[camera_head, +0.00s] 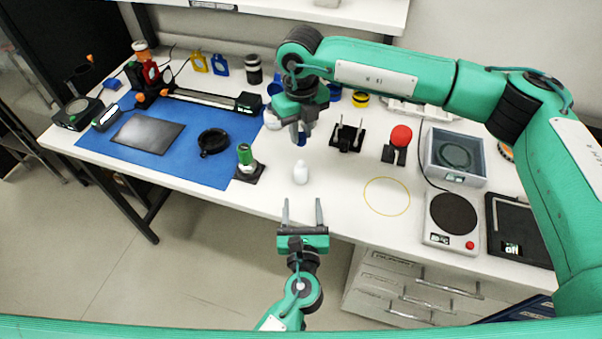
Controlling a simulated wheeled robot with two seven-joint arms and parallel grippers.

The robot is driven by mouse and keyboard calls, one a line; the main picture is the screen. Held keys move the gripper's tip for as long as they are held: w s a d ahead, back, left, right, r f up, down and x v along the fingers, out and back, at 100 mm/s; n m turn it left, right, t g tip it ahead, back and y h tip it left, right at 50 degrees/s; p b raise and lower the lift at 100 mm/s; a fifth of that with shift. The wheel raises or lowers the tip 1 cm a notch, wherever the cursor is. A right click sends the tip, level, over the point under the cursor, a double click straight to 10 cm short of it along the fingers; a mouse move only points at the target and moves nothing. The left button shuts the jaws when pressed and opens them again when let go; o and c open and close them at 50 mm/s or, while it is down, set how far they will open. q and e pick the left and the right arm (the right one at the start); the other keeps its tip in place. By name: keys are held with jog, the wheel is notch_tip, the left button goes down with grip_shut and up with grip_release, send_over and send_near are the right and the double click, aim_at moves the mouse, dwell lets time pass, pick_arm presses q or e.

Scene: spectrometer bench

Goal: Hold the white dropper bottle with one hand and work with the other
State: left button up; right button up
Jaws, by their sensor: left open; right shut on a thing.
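A green-topped item on a black base (246,164) stands left of the bottle, by the blue mat (205,172). A yellow ring (387,197), red knob (401,136) and hotplate (453,215) are to the right.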

pick_arm(q)
jog(key=w, duration=1.2)
jog(key=shift+a, duration=0.15)
jog(key=shift+c, duration=0.3)
grip_shut()
pick_arm(e)
send_over(301, 162)
jog(key=shift+f, duration=2.5)
jog(key=shift+f, duration=0.9)
jog(key=shift+f, duration=0.55)
